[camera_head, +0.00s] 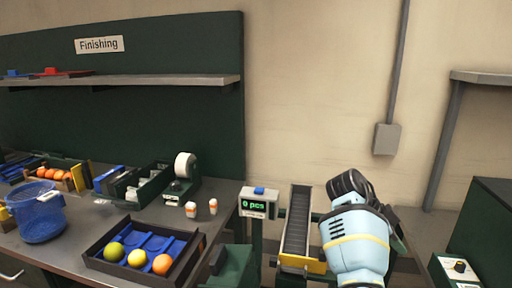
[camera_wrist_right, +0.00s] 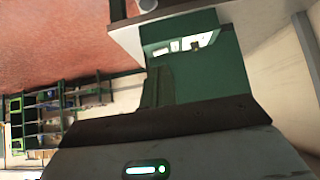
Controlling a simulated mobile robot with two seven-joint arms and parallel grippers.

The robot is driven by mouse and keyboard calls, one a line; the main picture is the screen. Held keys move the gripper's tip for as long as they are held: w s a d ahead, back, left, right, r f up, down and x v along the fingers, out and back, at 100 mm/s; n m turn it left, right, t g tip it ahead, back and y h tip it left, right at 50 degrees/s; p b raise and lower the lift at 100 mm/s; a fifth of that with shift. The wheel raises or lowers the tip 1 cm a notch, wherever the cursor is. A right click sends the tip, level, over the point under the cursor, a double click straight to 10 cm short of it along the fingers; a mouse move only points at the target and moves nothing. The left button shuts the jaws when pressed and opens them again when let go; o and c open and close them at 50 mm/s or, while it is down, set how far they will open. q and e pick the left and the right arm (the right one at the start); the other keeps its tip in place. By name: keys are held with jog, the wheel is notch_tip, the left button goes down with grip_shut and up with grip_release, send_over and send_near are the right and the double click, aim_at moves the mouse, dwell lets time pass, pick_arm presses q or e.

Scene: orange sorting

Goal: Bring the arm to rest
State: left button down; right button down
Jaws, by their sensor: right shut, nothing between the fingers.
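My right arm stands at the lower right of the head view, pale blue with its black end raised. My right gripper (camera_head: 350,185) is at that end, shut and empty, beside the small conveyor and apart from the fruit. Its fingertips are hard to make out. The right wrist view shows a grey housing with a lit strip, a dark bar, and green equipment beyond. My left gripper is in neither view.
A black tray (camera_head: 104,240) with blue dividers holds a green, a yellow and an orange fruit. A blue bucket (camera_head: 40,222) stands at the left. A narrow conveyor (camera_head: 297,222) and a counter display (camera_head: 254,206) are left of my arm. A wall shelf (camera_head: 150,80) runs above the bench.

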jog(key=s+d+f+n+t, duration=0.1)
jog(key=s+f+n+t, duration=0.15)
jog(key=f, duration=0.55)
jog(key=s+d+f+n+t+y, duration=0.15)
jog(key=f+n, duration=0.25)
jog(key=f, duration=0.5)
jog(key=s+d+f+n+t+h, duration=0.1)
jog(key=s+f+n, duration=0.25)
jog(key=f, duration=0.45)
jog(key=s+a+f+n+t+y, duration=0.35)
jog(key=s+f+n, duration=0.25)
jog(key=s+f, duration=0.3)
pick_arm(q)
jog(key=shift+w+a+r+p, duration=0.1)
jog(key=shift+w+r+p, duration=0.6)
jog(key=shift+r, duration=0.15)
pick_arm(e)
jog(key=s+a+n+y, duration=0.2)
jog(key=s+a, duration=0.2)
jog(key=s, duration=0.3)
jog(key=s+a+n+t+y, duration=0.1)
jog(key=s+a+n+y, duration=0.1)
jog(key=s+a, duration=0.2)
jog(key=s+a+n+t+y, duration=0.1)
jog(key=s+a, duration=0.4)
jog(key=s, duration=0.6)
jog(key=shift+n+y, duration=0.8)
jog(key=shift+y, duration=0.1)
